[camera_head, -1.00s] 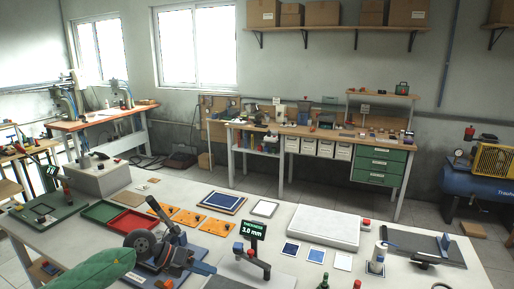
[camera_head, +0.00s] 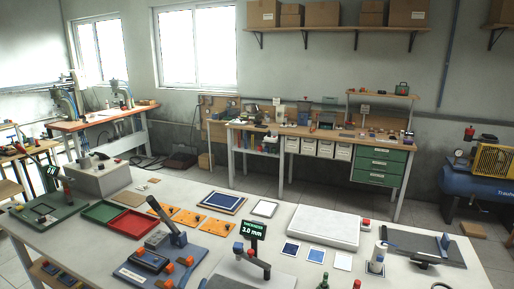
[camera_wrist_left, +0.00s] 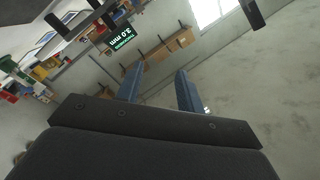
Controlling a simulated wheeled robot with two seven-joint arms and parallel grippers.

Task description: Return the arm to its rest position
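My left gripper (camera_wrist_left: 158,88) shows in the left wrist view. Its two blue-grey fingers stand apart with nothing between them, so it is open and empty. It appears tilted in free space, with the wall and window behind it. Neither of my arms shows in the head view. The right gripper is not in view.
The near bench (camera_head: 205,184) holds green and red trays (camera_head: 130,223), orange plates (camera_head: 188,217), a blue-based lever device (camera_head: 150,262), a 3.0 mm sign (camera_head: 254,230) and a pale slab (camera_head: 323,226). The sign also shows upside down in the left wrist view (camera_wrist_left: 121,38).

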